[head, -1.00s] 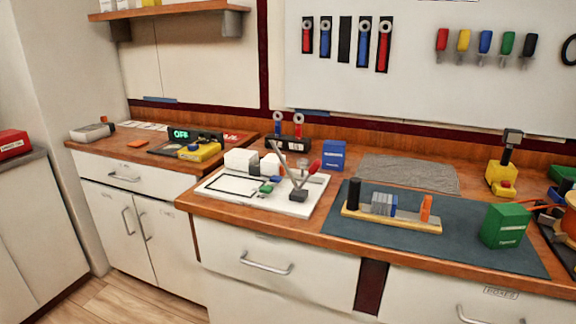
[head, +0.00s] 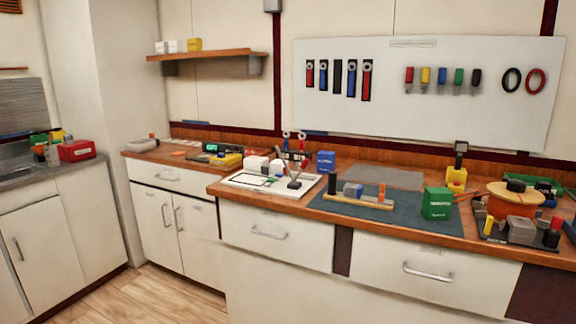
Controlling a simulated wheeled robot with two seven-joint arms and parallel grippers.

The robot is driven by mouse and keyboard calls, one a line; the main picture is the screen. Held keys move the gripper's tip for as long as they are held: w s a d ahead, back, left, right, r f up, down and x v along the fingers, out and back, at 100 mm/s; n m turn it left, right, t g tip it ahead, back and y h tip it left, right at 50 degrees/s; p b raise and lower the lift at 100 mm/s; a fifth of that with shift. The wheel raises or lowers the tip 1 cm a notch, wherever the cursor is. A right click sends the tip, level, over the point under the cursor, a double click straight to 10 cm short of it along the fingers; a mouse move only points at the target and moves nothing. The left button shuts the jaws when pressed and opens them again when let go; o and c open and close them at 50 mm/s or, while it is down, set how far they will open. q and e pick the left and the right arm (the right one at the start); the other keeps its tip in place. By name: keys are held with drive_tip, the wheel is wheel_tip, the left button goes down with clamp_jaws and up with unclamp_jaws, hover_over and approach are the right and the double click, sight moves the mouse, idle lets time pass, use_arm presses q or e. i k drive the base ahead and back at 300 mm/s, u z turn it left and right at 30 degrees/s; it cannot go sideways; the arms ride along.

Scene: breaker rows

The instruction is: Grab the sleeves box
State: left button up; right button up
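No label is sharp enough to read, so I cannot tell which box is the sleeves box. A green box (head: 436,203) with pale lettering stands at the right front of the dark mat on the main bench. A blue box (head: 326,161) stands at the back of the bench, behind the white board. A red box (head: 76,151) with a white label stands on the far left counter. Small white and yellow boxes (head: 194,44) sit on the wall shelf. Neither of my grippers is in view.
The dark mat (head: 400,222) holds a wooden strip (head: 345,202) with small parts. A white board (head: 245,181) with blocks lies left of it. An orange drum (head: 505,202) and parts crowd the right end. Drawer handles stick out in front. Floor (head: 165,295) is clear at lower left.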

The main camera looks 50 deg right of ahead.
sight(326, 160)
drive_tip(key=u, duration=0.2)
drive_tip(key=i, duration=1.45)
drive_tip(key=z, duration=1.1)
drive_tip(key=i, duration=1.05)
drive_tip(key=z, duration=1.1)
